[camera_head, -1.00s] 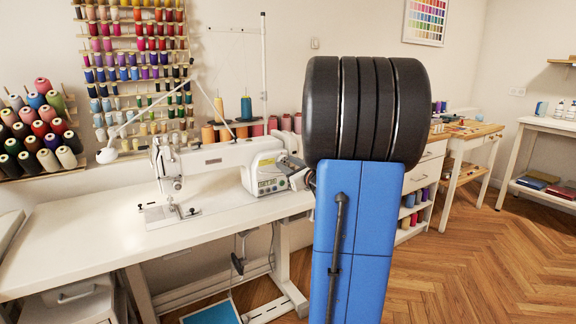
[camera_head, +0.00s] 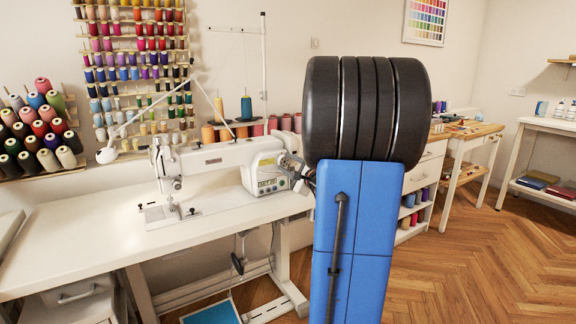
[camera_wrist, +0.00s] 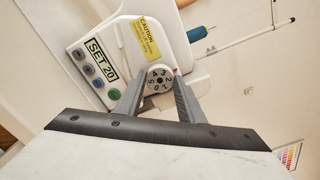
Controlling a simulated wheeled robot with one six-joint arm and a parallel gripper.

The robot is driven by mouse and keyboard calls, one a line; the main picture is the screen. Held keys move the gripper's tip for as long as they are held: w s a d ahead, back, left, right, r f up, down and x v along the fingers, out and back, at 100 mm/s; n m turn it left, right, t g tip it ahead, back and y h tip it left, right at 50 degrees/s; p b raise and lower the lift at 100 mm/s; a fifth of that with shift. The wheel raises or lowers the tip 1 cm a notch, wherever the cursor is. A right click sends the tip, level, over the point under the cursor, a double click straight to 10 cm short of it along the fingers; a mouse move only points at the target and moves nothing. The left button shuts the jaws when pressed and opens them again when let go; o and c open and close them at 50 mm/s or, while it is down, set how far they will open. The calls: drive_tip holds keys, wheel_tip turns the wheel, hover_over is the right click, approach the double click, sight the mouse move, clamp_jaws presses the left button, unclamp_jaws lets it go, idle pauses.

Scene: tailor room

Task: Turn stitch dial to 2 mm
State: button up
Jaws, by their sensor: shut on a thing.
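The white sewing machine (camera_head: 222,160) stands on its table, with a control panel (camera_head: 268,177) at its right end. In the wrist view, the round pale stitch dial (camera_wrist: 158,77) carries dark digits around its face. A small reddish mark shows just off its upper right edge. The digit 2 seems to lie on that side, but the exact alignment is too small to tell. My gripper (camera_wrist: 159,82) has one finger on each side of the dial and is closed on it. In the head view, my gripper (camera_head: 291,166) is at the machine's right end, partly hidden by my arm.
The panel beside the dial has a "SET 20" label (camera_wrist: 102,49), several round buttons and a yellow caution sticker (camera_wrist: 146,38). Thread cones (camera_head: 245,107) stand behind the machine. The white tabletop (camera_head: 90,240) is clear in front.

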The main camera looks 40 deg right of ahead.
drive_tip(key=shift+n, duration=1.6)
drive_tip(key=o, duration=1.1)
drive_tip(key=shift+c, duration=0.2)
